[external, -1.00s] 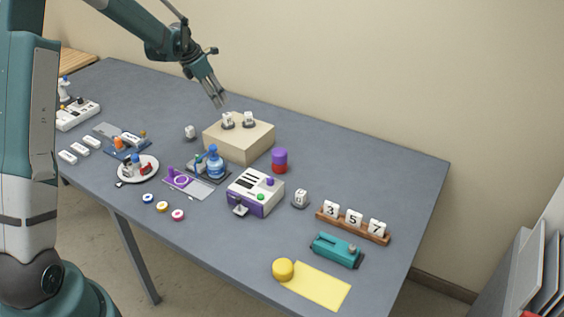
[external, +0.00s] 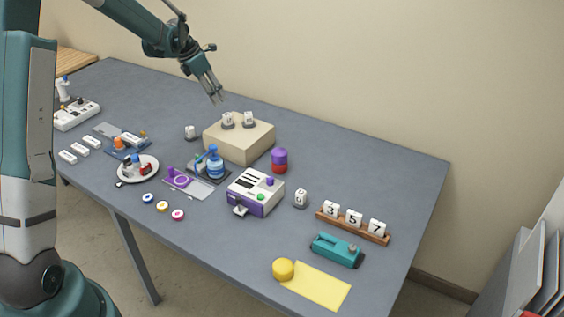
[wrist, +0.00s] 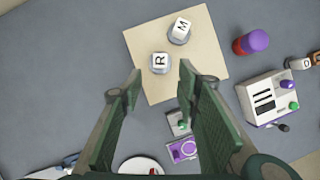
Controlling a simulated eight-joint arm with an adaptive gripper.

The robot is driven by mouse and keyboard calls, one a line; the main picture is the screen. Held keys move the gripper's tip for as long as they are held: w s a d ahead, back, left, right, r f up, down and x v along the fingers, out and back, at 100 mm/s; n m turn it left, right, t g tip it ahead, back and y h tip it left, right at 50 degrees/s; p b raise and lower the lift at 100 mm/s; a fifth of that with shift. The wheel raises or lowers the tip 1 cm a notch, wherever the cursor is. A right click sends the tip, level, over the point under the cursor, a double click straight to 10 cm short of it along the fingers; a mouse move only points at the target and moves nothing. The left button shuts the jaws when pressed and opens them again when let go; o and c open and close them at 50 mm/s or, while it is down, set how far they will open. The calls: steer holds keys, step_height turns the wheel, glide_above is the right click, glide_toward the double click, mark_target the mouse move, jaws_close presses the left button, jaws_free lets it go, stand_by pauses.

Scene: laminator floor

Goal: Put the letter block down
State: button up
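Two white letter blocks stand on round grey bases on top of a beige box (external: 238,147). The wrist view shows their letters: the R block (wrist: 160,61) and the M block (wrist: 180,29). In the external view the R block (external: 227,119) is left of the M block (external: 249,118). My gripper (external: 217,97) hangs above and a little left of the R block, apart from it. In the wrist view my gripper (wrist: 160,76) has its fingers spread with nothing between them; the R block shows beyond the tips.
Another white block (external: 190,131) stands on the table left of the box. A purple-and-red cylinder (external: 279,160) is right of it. A white-and-purple device (external: 255,192), a plate (external: 137,170) and a blue bottle (external: 215,165) are in front.

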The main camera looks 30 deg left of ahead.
steer(key=s+d+r+m+t+y, duration=0.1)
steer(key=s+d+r+m, duration=1.55)
steer(key=s, duration=0.55)
steer(key=s+d+m, duration=0.3)
steer(key=s+m, duration=0.2)
steer(key=s, duration=0.3)
steer(key=s+d+m+t, duration=0.1)
steer(key=s+d+m, duration=0.2)
steer(key=s, duration=0.6)
steer(key=s+d+m+t, duration=0.1)
steer(key=s+d+m, duration=0.3)
steer(key=s+m, duration=0.3)
steer(key=shift+s+f+y, duration=0.2)
steer(key=shift+s+y, duration=0.2)
steer(key=shift+s, duration=0.3)
steer(key=shift+o, duration=0.3)
steer(key=shift+w+d, duration=0.1)
steer(key=shift+d, duration=0.05)
